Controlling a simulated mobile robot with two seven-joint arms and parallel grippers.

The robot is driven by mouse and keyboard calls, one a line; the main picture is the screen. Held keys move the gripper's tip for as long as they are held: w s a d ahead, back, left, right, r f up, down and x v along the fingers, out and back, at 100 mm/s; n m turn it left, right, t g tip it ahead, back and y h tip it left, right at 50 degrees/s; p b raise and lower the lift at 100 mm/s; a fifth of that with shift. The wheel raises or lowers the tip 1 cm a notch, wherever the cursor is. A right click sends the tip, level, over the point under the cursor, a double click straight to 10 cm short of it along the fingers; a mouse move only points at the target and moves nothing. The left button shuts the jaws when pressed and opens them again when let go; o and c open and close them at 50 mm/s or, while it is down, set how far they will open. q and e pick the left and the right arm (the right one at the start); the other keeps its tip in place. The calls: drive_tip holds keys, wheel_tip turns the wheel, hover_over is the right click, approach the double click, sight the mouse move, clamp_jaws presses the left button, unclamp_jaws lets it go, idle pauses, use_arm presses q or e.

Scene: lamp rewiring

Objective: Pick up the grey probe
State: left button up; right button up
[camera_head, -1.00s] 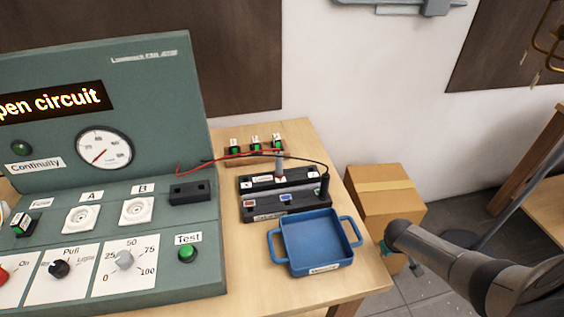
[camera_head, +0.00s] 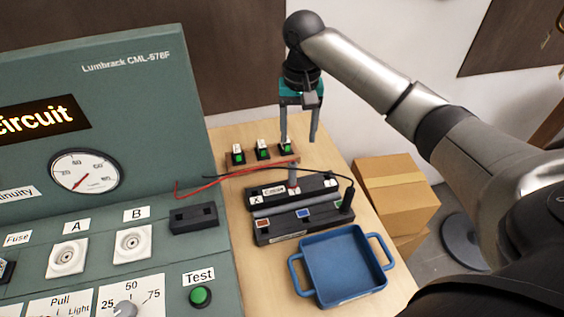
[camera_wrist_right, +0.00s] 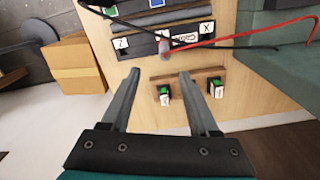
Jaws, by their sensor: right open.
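The grey probe (camera_head: 293,176) stands upright in the black holder (camera_head: 262,198), beside its white label in the middle of the back row. In the right wrist view the probe (camera_wrist_right: 164,46) shows end-on as a short grey stub, beyond the fingertips. My right gripper (camera_head: 299,138) points down above the back of the table, behind the probe and apart from it. Its two fingers (camera_wrist_right: 160,73) are spread with nothing between them. The probe's lower end is hidden in the holder. My left gripper is not in view.
A wooden fuse rack (camera_head: 233,171) with several green-and-black pieces lies under my right gripper. A red lead (camera_head: 215,181) and a black lead run close to the probe. A blue tray (camera_head: 345,268) sits in front, and the green test panel (camera_head: 150,85) stands left.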

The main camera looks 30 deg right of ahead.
sight(296, 164)
drive_tip(key=shift+a+f, duration=0.2)
drive_tip(key=shift+f, duration=0.1)
drive_tip(key=f, duration=0.3)
drive_tip(key=shift+s+f+b, duration=0.15)
drive_tip(key=shift+s+b, duration=0.1)
drive_tip(key=shift+b, duration=0.1)
wheel_tip(296, 164, down, 5)
drive_tip(key=shift+r+b, duration=0.15)
drive_tip(key=shift+b, duration=0.15)
drive_tip(key=shift+w+f, duration=0.1)
drive_tip(key=shift+f, duration=0.75)
drive_tip(key=f, duration=0.3)
drive_tip(key=f+b, duration=0.1)
drive_tip(key=shift+w+a+f, duration=0.25)
drive_tip(key=shift+f, duration=0.05)
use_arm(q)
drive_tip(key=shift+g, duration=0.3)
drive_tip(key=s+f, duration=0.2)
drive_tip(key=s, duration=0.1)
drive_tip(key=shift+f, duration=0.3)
use_arm(e)
clamp_jaws()
